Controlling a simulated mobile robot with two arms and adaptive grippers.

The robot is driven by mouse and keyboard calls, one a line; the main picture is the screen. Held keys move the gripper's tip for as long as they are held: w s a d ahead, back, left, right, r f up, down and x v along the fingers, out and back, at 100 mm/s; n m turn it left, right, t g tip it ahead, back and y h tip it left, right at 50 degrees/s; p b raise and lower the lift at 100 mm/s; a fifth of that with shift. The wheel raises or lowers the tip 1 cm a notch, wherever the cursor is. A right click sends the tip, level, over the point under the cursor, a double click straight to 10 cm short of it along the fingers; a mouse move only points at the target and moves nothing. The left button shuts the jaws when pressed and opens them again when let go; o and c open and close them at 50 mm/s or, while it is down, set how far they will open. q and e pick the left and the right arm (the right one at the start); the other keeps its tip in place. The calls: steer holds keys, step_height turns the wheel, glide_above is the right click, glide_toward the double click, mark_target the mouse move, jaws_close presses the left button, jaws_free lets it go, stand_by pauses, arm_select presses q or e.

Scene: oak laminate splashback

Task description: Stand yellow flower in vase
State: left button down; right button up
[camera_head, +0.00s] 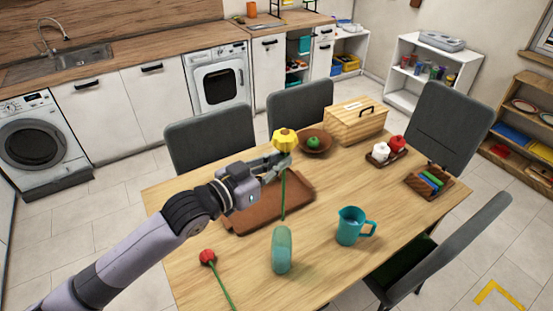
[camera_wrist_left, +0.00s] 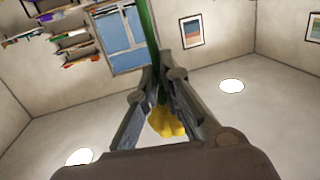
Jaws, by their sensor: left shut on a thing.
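The yellow flower (camera_head: 285,138) is upright, its head at the top and its green stem hanging down. My left gripper (camera_head: 284,165) is shut on the stem just below the head. In the left wrist view, the yellow head (camera_wrist_left: 167,122) and the green stem (camera_wrist_left: 148,28) show at the fingers (camera_wrist_left: 162,85). The teal vase (camera_head: 282,252) stands upright near the front of the table. In the head view, the stem's lower end shows just above the vase's mouth; I cannot tell whether it is over or behind it. My right gripper is not in view.
A brown tray (camera_head: 240,223) lies under my left gripper. A teal jug (camera_head: 349,226) stands right of the vase, and a red flower (camera_head: 208,257) lies to its left. A bowl (camera_head: 315,148), a wooden box (camera_head: 356,122) and small trays stand farther back.

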arm_select(q)
step_height(320, 180, down, 24)
steer(key=b, duration=1.6)
stand_by(1.0)
